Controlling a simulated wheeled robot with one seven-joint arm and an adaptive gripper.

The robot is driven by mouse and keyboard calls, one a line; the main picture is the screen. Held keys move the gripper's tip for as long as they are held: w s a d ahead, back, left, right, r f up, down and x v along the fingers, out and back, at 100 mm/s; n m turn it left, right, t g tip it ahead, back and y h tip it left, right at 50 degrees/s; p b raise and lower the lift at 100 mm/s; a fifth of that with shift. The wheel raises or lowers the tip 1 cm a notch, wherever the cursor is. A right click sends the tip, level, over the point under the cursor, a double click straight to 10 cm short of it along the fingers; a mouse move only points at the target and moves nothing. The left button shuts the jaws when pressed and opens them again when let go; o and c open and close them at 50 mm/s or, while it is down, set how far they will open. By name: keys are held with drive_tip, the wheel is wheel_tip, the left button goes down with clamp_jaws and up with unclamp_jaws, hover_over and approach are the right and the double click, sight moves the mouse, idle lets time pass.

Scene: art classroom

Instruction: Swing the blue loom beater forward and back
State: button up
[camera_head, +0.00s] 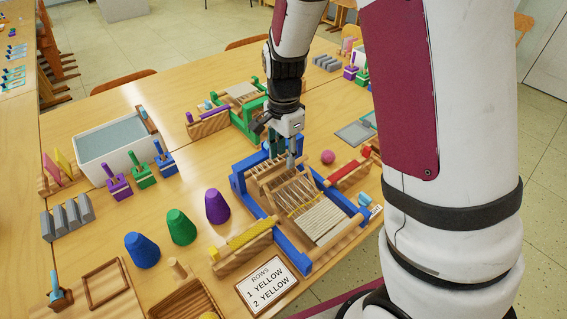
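The blue-framed loom (288,245) stands on the table in front of me, with pale warp threads and a yellow row across them. Its wooden beater (273,174) spans the far part of the frame. My gripper (287,152) points down over the far end of the loom, close to the beater and the blue upright parts. My fingers are small and partly hidden in this view, so I cannot tell whether they touch the beater or how far apart they are.
A yellow shuttle rack (243,247), a card reading yellow rows (267,285) and coloured cones (180,227) lie left of the loom. A red shuttle rack (350,174) and pink ball (328,157) are right. A green loom (246,112) and white basin (112,142) stand behind.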

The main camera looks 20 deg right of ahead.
sight(284, 168)
drive_tip(key=shift+f, duration=1.95)
drive_tip(key=shift+c, duration=0.5)
clamp_jaws()
